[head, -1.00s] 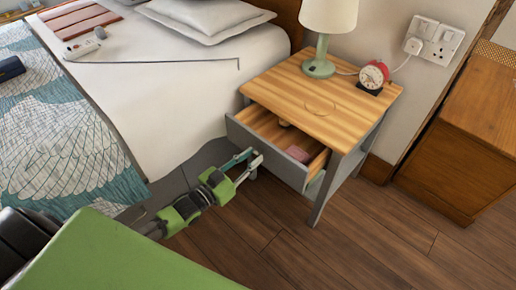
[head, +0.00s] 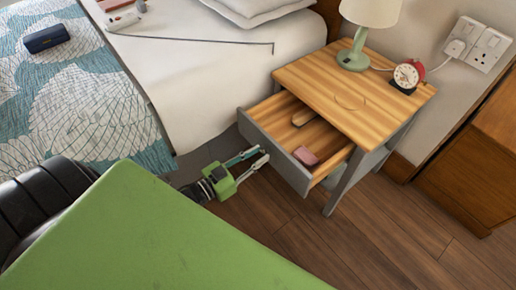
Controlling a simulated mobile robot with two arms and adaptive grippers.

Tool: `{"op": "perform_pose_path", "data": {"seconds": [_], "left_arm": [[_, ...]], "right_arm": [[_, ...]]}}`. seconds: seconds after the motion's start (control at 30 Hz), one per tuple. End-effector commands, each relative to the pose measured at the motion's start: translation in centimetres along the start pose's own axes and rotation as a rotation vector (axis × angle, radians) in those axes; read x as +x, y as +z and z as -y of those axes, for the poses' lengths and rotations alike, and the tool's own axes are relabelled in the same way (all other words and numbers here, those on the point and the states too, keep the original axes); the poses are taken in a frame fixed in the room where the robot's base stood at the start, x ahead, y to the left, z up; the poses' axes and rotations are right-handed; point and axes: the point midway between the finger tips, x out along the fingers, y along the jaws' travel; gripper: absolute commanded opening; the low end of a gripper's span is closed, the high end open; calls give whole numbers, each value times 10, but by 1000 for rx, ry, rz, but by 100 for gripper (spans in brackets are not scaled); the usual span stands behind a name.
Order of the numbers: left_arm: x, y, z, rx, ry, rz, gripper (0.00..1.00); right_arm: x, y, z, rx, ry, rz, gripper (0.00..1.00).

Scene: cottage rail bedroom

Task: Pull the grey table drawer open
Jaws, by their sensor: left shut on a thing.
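The grey table drawer (head: 268,146) stands well open from the bedside table (head: 330,85), which has a striped wooden top and grey legs. Its front is grey and its inside is bare wood. My left gripper (head: 261,154), green with pale fingers, is at the outer face of the drawer front, shut on the drawer. The part between its fingertips is too small to make out. My right gripper is not in view.
A pink block (head: 306,156) and a brown object (head: 304,117) lie in the drawer. A lamp (head: 352,60) and red alarm clock (head: 408,75) stand on the tabletop. The bed (head: 200,80) is close on the left. Wooden floor (head: 390,230) is clear in front.

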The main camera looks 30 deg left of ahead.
Motion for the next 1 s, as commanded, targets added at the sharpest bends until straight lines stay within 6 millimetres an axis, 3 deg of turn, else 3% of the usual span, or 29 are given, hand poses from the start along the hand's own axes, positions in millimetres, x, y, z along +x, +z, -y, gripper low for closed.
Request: {"op": "perform_pose_path", "data": {"seconds": [0.17,0.2,0.27,0.67,0.77,1.0], "left_arm": [[0,0,0,0,0,0,0],[0,0,0,0,0,0,25],[0,0,0,0,0,0,39],[-4,0,0,0,0,1,39],[-14,1,0,-1,0,2,39],[-64,2,0,-1,0,6,39]], "right_arm": [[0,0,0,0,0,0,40],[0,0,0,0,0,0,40],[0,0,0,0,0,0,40],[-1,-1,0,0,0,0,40],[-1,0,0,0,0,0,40],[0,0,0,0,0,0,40]]}}
